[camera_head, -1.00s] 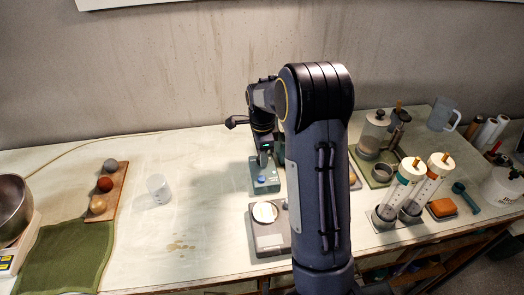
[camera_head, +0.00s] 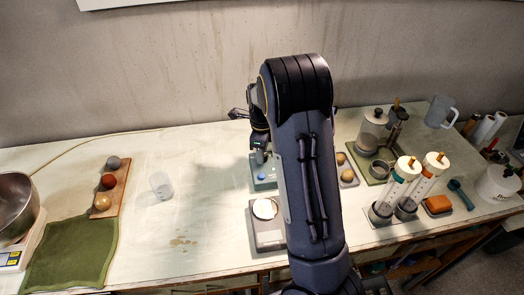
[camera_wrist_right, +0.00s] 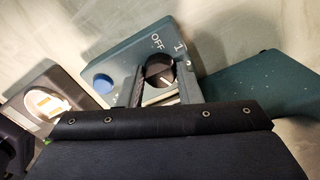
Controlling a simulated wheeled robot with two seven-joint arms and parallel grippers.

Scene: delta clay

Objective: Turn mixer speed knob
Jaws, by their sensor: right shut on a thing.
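The mixer (camera_head: 266,183) is a teal unit on the table, partly hidden by my right arm. In the right wrist view its sloped panel (camera_wrist_right: 125,58) carries a blue button (camera_wrist_right: 103,83) and the marks "OFF" and "1". The dark round speed knob (camera_wrist_right: 160,68) has a pale line on its face. My right gripper (camera_wrist_right: 158,88) is shut on the knob, with its fingers on either side of it. In the head view this gripper (camera_head: 260,156) points down at the mixer. My left gripper is not in view.
A grey device with a white disc (camera_head: 265,209) stands just in front of the mixer. To the right are a small tray with balls (camera_head: 347,171) and white-capped cylinders (camera_head: 407,169). A beaker (camera_head: 161,186) stands left; the table between it and the mixer is clear.

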